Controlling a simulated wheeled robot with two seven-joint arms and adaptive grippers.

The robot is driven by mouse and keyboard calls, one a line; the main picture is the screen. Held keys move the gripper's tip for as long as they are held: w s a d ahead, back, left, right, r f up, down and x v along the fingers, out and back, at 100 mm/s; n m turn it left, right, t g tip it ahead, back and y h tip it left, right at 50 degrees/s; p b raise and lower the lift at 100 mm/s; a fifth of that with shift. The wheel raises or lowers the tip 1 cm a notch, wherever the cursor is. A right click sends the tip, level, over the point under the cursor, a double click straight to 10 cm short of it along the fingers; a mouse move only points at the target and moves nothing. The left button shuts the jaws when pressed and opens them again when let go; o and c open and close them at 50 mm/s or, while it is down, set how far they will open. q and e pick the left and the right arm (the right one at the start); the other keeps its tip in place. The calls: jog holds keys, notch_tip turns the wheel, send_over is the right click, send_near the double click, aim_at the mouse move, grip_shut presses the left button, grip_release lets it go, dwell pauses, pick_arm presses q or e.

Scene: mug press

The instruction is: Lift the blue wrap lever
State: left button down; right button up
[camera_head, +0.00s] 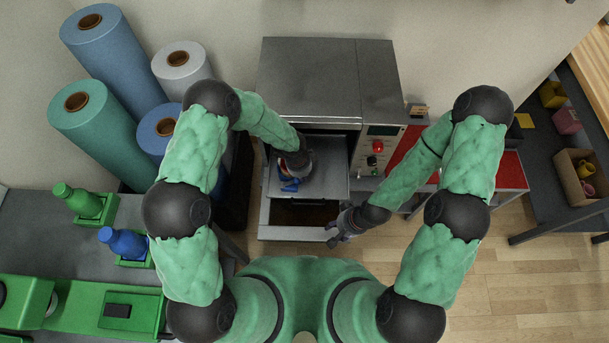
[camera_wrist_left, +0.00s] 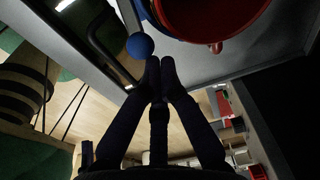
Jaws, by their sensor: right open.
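A round blue knob (camera_wrist_left: 140,45), seemingly the end of the blue wrap lever, shows in the left wrist view just beyond and left of my left fingertips. In the head view, a blue piece (camera_head: 290,186) shows under my left wrist, mostly hidden. A red rounded mug-like thing (camera_wrist_left: 212,14) is at the top of the left wrist view. My left gripper (camera_wrist_left: 160,64) has its fingertips together, with nothing visible between them and a small gap to the knob. My right gripper (camera_head: 338,228) is open and empty by the right front corner of the lower drawer (camera_head: 290,235).
The grey press (camera_head: 310,75) stands ahead, with a flat shelf (camera_head: 330,182) below its opening. A red button (camera_head: 378,146) is on its right panel. Wrap rolls (camera_head: 95,125) stand at left.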

pick_arm(q)
jog(key=shift+a+r, duration=0.1)
pick_arm(e)
jog(key=shift+r, duration=0.1)
pick_arm(q)
jog(key=shift+r+p, duration=0.55)
jog(key=shift+r, duration=0.15)
pick_arm(e)
jog(key=shift+r, duration=0.5)
